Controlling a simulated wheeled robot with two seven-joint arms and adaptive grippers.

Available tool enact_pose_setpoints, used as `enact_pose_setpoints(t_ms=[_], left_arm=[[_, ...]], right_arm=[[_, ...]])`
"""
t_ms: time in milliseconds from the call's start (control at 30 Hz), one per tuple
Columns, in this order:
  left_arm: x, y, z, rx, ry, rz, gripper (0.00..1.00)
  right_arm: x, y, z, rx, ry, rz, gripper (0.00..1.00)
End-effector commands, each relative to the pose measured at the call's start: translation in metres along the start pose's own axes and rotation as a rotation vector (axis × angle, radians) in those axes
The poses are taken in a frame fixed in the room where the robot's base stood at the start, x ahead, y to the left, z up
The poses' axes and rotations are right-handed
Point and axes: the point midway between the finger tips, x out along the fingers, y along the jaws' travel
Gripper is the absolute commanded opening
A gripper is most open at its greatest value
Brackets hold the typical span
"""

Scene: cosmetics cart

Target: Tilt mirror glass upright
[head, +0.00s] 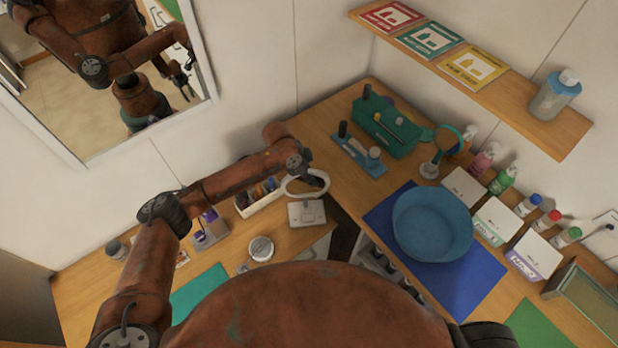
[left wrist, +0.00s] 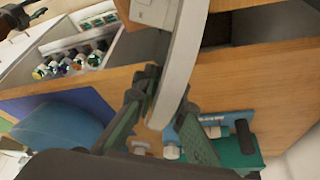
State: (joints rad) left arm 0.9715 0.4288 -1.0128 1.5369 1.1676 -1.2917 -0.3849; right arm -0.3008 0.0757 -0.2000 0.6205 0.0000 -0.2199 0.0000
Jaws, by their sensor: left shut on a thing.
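A small table mirror has a white oval frame (head: 305,184) above a square pale base (head: 306,213) on the wooden counter by the corner gap. From above, the frame shows as a narrow loop, so I cannot judge its exact tilt. My left gripper (head: 303,170) is at the frame's upper edge. In the left wrist view the white frame (left wrist: 187,55) runs down between the dark green fingers of my left gripper (left wrist: 163,103), which is shut on its rim. My right gripper is not in view.
A pen tray (head: 258,197) and a jar (head: 261,248) stand close to the mirror. A blue basin (head: 432,223) sits on a blue mat (head: 465,285) to the right. A teal organizer (head: 386,128) and a round stand mirror (head: 448,141) are behind. A large wall mirror (head: 205,65) hangs left.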

Motion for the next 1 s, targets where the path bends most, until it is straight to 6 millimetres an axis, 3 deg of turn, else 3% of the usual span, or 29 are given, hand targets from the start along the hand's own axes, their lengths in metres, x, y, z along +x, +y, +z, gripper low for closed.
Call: enact_pose_setpoints(t_ms=[133,167,400,767,1000], left_arm=[[-0.001,-0.001,0.000,0.001,0.002,-0.002,0.00],[-0.001,-0.001,0.000,0.001,0.002,-0.002,0.13],[-0.001,0.000,0.001,-0.001,0.002,-0.001,0.29],[-0.007,-0.001,0.001,-0.003,0.002,-0.001,0.29],[-0.050,-0.001,0.001,0.000,0.002,-0.003,0.29]], right_arm=[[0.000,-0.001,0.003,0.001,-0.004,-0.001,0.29],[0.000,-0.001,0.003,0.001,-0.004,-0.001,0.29],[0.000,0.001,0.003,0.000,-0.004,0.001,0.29],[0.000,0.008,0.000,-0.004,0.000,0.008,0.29],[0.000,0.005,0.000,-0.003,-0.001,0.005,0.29]])
